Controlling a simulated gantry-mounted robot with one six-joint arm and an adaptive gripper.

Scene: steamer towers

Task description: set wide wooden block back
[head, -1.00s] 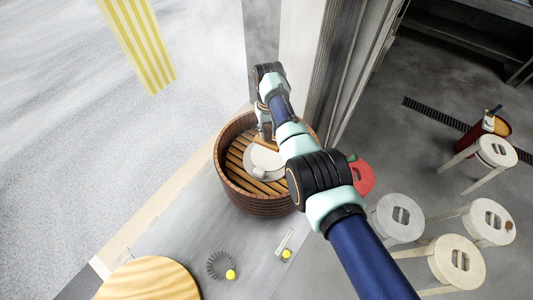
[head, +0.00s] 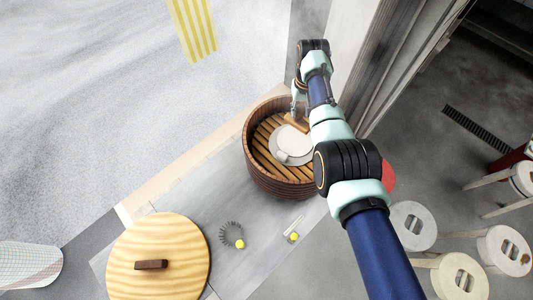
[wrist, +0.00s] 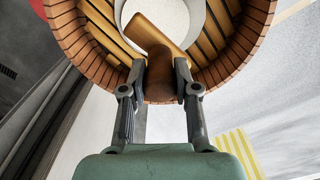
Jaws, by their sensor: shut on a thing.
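A pale round dish (head: 284,157) sits inside the tub on wooden slats. I cannot tell whether the block touches the rim or the slats.
A round wooden lid (head: 180,250) with a dark handle lies on the grey counter (head: 215,185). A wall post (head: 370,60) stands close behind my arm. Several stools are at right.

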